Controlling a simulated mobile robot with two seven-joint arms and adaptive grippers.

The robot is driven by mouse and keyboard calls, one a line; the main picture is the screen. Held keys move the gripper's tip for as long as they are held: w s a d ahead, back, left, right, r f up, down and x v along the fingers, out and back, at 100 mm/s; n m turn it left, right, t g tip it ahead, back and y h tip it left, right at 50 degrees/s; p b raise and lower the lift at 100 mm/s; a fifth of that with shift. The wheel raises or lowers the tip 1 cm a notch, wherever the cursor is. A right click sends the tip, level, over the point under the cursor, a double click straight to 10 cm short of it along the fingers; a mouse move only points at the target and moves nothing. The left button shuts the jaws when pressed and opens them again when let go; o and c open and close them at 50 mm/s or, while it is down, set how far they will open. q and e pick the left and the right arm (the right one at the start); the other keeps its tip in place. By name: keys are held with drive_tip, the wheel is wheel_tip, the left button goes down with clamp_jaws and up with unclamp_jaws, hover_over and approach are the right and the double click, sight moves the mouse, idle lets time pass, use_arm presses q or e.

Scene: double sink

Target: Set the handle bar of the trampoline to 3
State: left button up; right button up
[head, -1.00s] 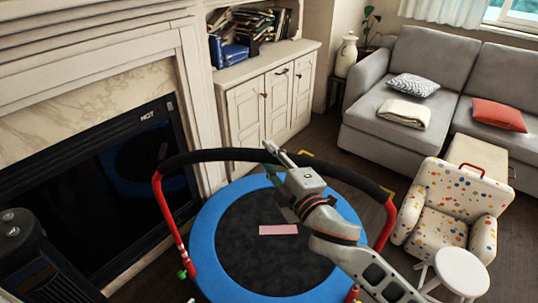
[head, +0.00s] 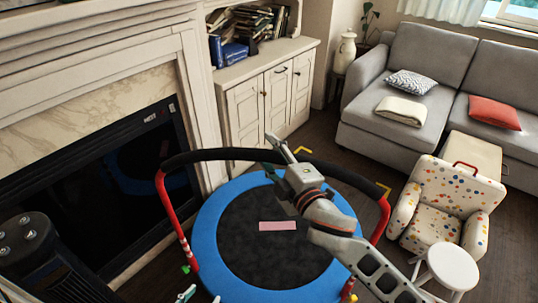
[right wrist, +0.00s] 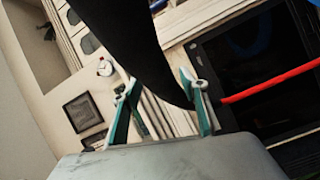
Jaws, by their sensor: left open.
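The trampoline (head: 213,238) has a blue rim and a dark mat. Its black handle bar (head: 220,154) arches between a red left post (head: 173,215) and a red right post (head: 380,222). A green knob (head: 186,269) shows low on the left post; no height numbers are readable. My right gripper (head: 270,155) is at the bar's middle, with its fingers apart, one above and one below it. In the right wrist view the bar (right wrist: 130,35) runs to the spread teal fingers (right wrist: 160,100); firm contact is unclear. My left gripper (head: 200,296) is open and partly cut off by the bottom edge.
The fireplace (head: 80,185) stands close on the left, with a dark appliance (head: 35,245) in the lower left. A white cabinet (head: 260,105) is behind the trampoline. A spotted armchair (head: 445,205) and white stool (head: 450,267) stand right. Some dark floor is clear before the sofa (head: 420,75).

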drive_tip(key=shift+s+a+f, duration=0.1)
drive_tip(key=shift+s+a, duration=0.05)
drive_tip(key=shift+s, duration=0.1)
drive_tip(key=shift+s+d, duration=0.2)
drive_tip(key=shift+s, duration=0.1)
drive_tip(key=v, duration=1.1)
drive_tip(key=shift+d, duration=0.15)
drive_tip(key=shift+f, duration=0.1)
